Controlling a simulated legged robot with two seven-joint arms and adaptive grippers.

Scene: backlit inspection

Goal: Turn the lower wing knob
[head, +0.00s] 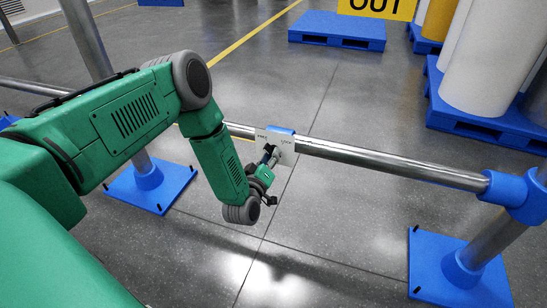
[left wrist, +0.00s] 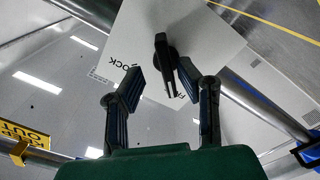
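A white plate (head: 288,158) is mounted on the horizontal metal rail, with a blue piece behind its top edge. In the left wrist view the plate (left wrist: 205,40) fills the upper middle and carries printed lettering, partly readable as "OCK". A black wing knob (left wrist: 162,50) sticks out of it. My left gripper (head: 269,160) is at the plate's front in the head view. In the left wrist view my left gripper (left wrist: 160,82) is open, with one finger on each side of the knob; I cannot tell whether either touches it. Only one knob shows clearly. My right gripper is out of view.
The metal rail (head: 400,168) runs across at plate height, joined to posts on blue bases (head: 440,270). Blue pallets (head: 340,28) and large white cylinders (head: 480,60) stand behind. The grey floor in front of the rail is clear.

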